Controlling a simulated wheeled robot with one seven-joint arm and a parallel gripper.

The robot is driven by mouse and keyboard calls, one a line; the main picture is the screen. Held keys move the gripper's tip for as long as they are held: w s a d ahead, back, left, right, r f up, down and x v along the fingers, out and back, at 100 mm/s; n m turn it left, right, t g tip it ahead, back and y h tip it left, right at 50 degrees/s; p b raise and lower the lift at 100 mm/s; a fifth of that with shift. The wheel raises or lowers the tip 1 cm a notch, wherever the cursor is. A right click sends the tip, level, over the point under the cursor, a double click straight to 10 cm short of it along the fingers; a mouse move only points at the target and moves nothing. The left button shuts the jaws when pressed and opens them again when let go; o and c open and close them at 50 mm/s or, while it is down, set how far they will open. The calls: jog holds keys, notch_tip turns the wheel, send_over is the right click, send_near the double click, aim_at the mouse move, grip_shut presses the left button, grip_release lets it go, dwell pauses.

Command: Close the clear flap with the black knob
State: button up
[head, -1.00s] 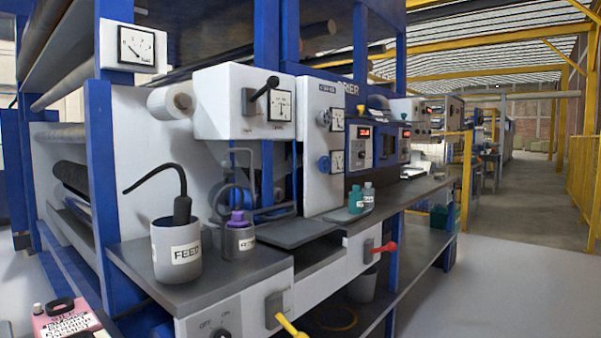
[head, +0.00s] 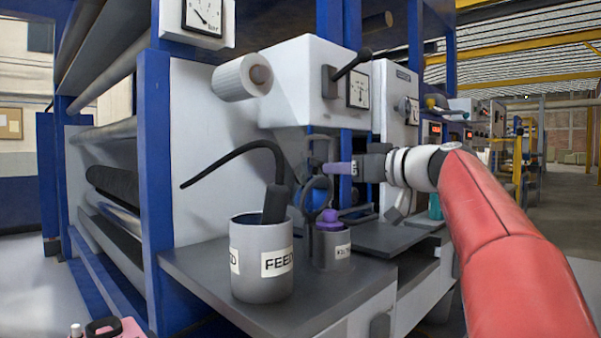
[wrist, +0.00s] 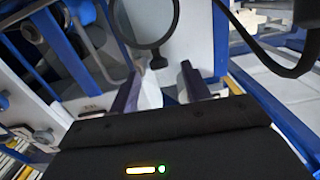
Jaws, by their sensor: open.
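The clear flap (wrist: 146,18) is a round clear disc with a dark rim at the top of the wrist view. Its black knob (wrist: 158,62) hangs from the lower rim, roughly between and just beyond my fingertips. My gripper (wrist: 161,72) is open and empty, one finger on each side of the knob's line, and I see no contact. In the head view my gripper (head: 328,169) reaches left from the right, beneath the white housing. The dark-rimmed ring of the flap (head: 303,203) appears just below and left of it; the knob is hard to make out there.
A smaller pot with a purple-topped bottle (head: 333,250) stands beneath my gripper. The white housing (head: 312,85) is close above. A blue post (head: 154,180) stands left.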

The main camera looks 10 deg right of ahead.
aim_at(323, 161)
jog(key=shift+w+r+t, duration=0.3)
jog(key=shift+w+r, duration=0.3)
jog(key=shift+w, duration=0.1)
jog(key=p+x, duration=0.2)
jog(key=x, duration=0.4)
jog(key=shift+a, duration=0.2)
jog(key=shift+w+a, duration=0.2)
jog(key=shift+w, duration=0.1)
jog(key=shift+c, duration=0.4)
grip_shut()
